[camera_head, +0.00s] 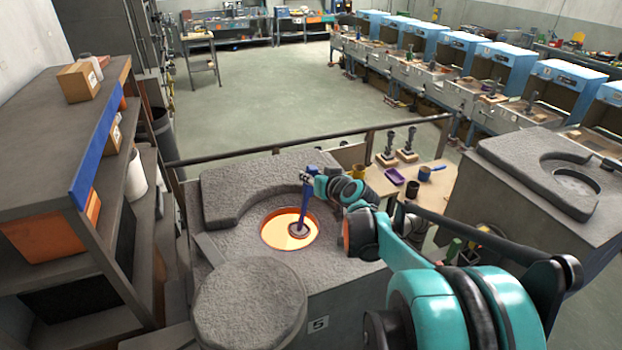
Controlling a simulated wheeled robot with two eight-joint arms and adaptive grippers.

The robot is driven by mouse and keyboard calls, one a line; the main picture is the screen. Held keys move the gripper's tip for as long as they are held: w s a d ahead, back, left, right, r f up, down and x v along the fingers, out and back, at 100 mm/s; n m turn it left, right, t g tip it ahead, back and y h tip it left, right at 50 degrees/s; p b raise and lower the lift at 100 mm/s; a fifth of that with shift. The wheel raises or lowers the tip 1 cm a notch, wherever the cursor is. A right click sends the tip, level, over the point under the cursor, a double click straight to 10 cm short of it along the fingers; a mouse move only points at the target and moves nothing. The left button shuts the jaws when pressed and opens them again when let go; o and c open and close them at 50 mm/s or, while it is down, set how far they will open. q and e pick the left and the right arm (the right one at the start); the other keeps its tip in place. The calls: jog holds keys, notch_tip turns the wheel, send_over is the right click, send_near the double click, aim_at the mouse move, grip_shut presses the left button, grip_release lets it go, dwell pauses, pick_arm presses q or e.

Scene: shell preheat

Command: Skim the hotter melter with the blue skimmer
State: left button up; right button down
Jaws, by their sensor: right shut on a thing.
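The blue skimmer (305,206) is held upright in my right gripper (311,178), which is shut on its handle. The skimmer's round disc is down in the round opening of the near melter (345,243). Bright orange-yellow melt (276,228) glows around the disc; whether the disc is in or just above the melt is hard to tell. This melter carries a plate marked 5. A second grey melter (520,150) stands at the right, and its opening looks grey with no glow. My left gripper is not in view.
A round grey lid (250,305) sits at the near melter's front. A railing (270,147) runs behind it. A shelf (100,140) with boxes stands at the left. A small wooden table (433,190) with tools, a purple tray and cups stands between the melters. Open floor lies beyond.

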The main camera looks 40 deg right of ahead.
notch_tip(320, 180, up, 7)
jog(key=p, duration=0.4)
jog(key=shift+p, duration=0.35)
jog(key=shift+f, duration=0.1)
